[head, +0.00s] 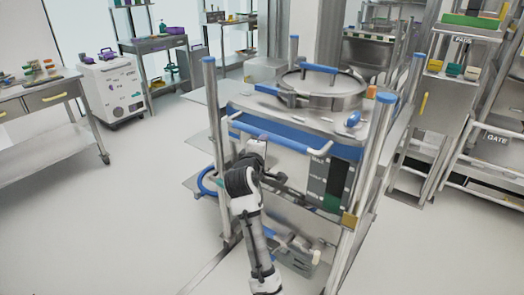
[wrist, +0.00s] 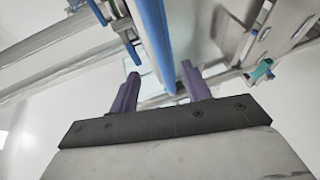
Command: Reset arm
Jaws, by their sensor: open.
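My gripper (wrist: 161,70) shows in the wrist view as two purple fingers standing apart on a dark bar, with nothing held between them. A long blue edge (wrist: 152,35) passes behind and between the fingers; I cannot tell whether it touches them. In the head view my arm reaches up from the bottom centre, with its end in front of a steel machine (head: 310,118) that has a lidded round top and blue trim. The fingertips are too small to make out there.
A white cabinet (head: 112,92) and a workbench (head: 35,110) are at left. Shelving (head: 455,75) stands at right. The floor at lower left is clear.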

